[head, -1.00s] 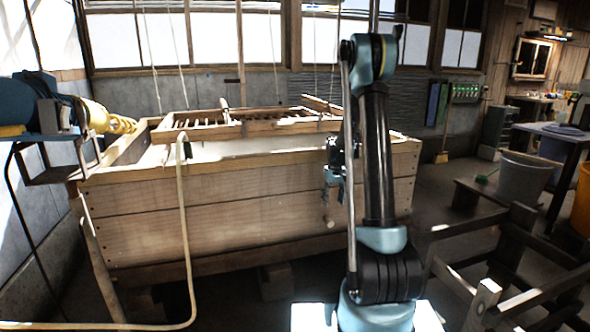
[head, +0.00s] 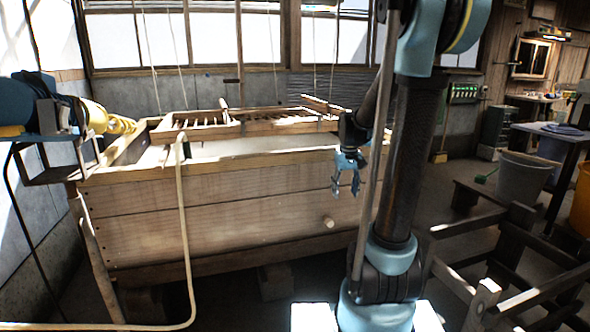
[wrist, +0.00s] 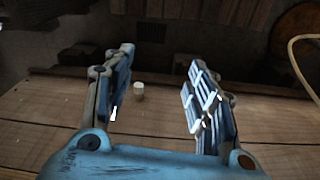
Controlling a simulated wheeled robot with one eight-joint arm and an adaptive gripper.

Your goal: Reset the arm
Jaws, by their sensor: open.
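My gripper (head: 346,184) hangs in front of the right part of a large wooden vat's front wall in the head view. Its blue fingers point down and are apart, with nothing between them. In the wrist view my gripper (wrist: 158,100) also shows open and empty. The wooden vat (head: 230,215) fills the middle of the head view, and its plank wall (wrist: 60,120) lies beyond the fingers in the wrist view. A round wooden peg (head: 328,222) sticks out of the wall below and left of the fingers. The peg (wrist: 139,91) appears between the fingers in the wrist view, apart from them.
A slatted wooden frame (head: 270,124) lies across the vat top, with cords hanging above. A pale hose (head: 183,230) runs down the vat's front. A wooden stand (head: 515,255), a grey bucket (head: 522,178) and a table (head: 553,130) are at right.

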